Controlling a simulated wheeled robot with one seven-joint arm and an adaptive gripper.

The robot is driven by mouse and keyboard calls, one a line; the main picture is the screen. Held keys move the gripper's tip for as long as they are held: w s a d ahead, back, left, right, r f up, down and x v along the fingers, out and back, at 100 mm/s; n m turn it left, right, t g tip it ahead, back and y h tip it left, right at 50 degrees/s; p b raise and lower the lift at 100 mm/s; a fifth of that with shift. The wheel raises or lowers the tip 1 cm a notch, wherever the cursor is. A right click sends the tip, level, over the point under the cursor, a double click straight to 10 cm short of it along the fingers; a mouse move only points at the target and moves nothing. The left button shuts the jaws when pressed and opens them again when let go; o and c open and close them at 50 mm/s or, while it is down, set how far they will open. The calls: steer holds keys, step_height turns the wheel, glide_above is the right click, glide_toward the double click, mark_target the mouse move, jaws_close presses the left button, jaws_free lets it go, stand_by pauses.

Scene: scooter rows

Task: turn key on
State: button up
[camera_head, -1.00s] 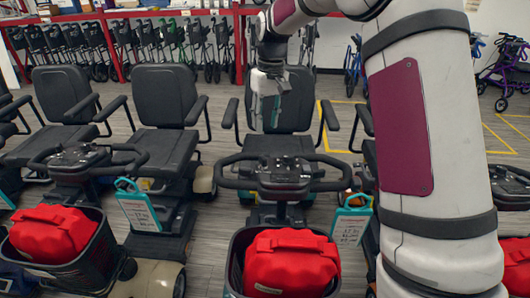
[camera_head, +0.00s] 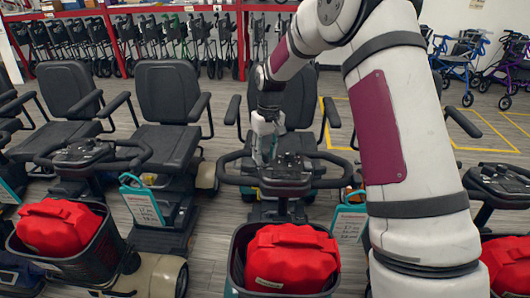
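The middle scooter's control console (camera_head: 284,170) sits between its looped handlebars, facing me, with dark knobs and switches on top. The key is too small to make out on it. My gripper (camera_head: 264,160) points down at the console's far left side, in front of the scooter's black seat (camera_head: 299,103). Its fingertips overlap the console edge in the picture; I cannot tell whether they touch it. The fingers are small and blurred, and I see nothing clearly held between them.
The middle scooter's basket (camera_head: 239,262) holds a red bag (camera_head: 292,259). More scooters stand close on the left and right, with a teal-framed tag (camera_head: 142,204) on the left one. Folded walkers (camera_head: 190,45) line the back. My arm hides part of the right side.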

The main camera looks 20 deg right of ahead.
jaws_close()
steer(key=m+b, duration=0.1)
steer(key=m, duration=0.4)
steer(key=shift+m+h+b, duration=0.3)
steer(key=shift+h+b, duration=0.1)
steer(key=m+b, duration=0.1)
steer(key=m, duration=0.5)
steer(key=shift+h, duration=0.3)
steer(key=shift+g, duration=0.3)
jaws_free()
